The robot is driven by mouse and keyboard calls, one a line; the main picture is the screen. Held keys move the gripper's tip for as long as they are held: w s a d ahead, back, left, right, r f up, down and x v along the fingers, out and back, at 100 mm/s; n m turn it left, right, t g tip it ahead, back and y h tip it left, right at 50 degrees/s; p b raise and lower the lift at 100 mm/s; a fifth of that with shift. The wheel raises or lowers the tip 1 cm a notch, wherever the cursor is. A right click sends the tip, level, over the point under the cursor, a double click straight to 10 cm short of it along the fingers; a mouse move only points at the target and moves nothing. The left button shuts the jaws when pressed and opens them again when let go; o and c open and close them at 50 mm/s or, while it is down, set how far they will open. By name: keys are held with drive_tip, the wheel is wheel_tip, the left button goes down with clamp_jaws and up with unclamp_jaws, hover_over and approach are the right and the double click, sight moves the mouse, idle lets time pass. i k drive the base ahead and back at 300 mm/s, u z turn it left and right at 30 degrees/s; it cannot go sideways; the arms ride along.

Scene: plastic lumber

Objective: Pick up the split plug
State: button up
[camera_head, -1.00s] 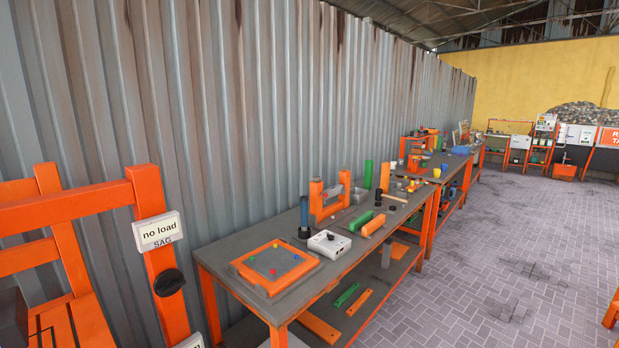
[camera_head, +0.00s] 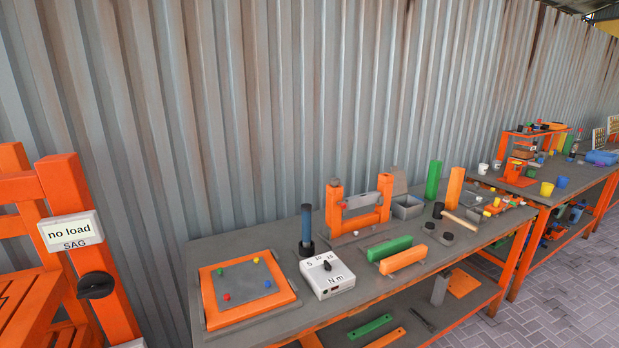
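I cannot tell for sure which thing is the split plug. Small dark round pieces lie on the near grey workbench (camera_head: 255,242), among them a flat black disc (camera_head: 447,236) and a black piece (camera_head: 429,227) just left of it. Small yellow and orange pieces (camera_head: 490,207) lie in a tray area at the bench's right end, too small to make out. My gripper is not in view.
On the bench stand an orange frame board (camera_head: 222,316), a white dial box (camera_head: 326,272), a blue-black cylinder (camera_head: 306,228), an orange stand (camera_head: 333,207), and green (camera_head: 390,247) and orange bars (camera_head: 403,259). Paved floor (camera_head: 548,285) is free at right.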

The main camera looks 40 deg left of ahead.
sight(334, 182)
drive_tip(key=u, duration=0.8)
drive_tip(key=i, duration=1.1)
drive_tip(key=u, duration=1.15)
